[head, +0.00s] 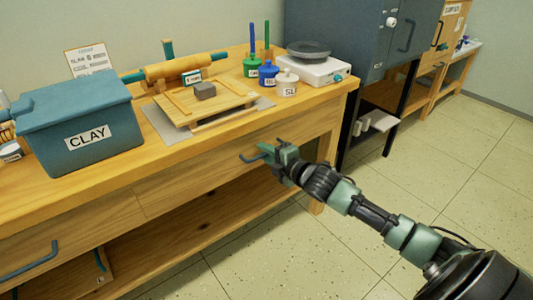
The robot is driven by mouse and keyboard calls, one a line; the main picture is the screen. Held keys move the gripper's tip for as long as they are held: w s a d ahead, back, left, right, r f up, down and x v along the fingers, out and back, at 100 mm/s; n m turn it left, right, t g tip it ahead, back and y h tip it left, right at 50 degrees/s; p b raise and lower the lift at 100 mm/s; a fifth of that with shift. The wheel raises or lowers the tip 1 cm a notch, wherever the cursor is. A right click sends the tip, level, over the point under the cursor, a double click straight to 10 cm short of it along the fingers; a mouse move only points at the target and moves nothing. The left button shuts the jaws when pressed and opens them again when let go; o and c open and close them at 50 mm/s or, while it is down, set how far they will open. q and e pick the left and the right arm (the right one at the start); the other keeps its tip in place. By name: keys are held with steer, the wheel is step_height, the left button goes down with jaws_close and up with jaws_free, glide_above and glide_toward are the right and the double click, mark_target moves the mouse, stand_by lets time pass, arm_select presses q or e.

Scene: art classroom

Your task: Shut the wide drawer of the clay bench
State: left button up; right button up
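The wooden clay bench (330,100) runs along the wall. Its front has a drawer front (190,180) with a blue bar handle (249,159) at the right. Another drawer front with a blue handle (28,262) is at the lower left. I cannot tell for certain which is the wide one. The right-hand front looks close to flush, but my gripper hides its right part. My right gripper (265,152) is at the right-hand handle, its fingertips touching or very near it. Whether its fingers are closed on the handle is unclear. My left gripper is out of view.
On the bench top are a blue CLAY bin (80,125), a rolling pin (180,70), a wooden board (207,103), small jars and a white scale (313,70). A grey kiln (375,40) stands right of the bench. The tiled floor (260,255) in front is clear.

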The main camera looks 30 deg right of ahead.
steer(key=shift+o, duration=0.3)
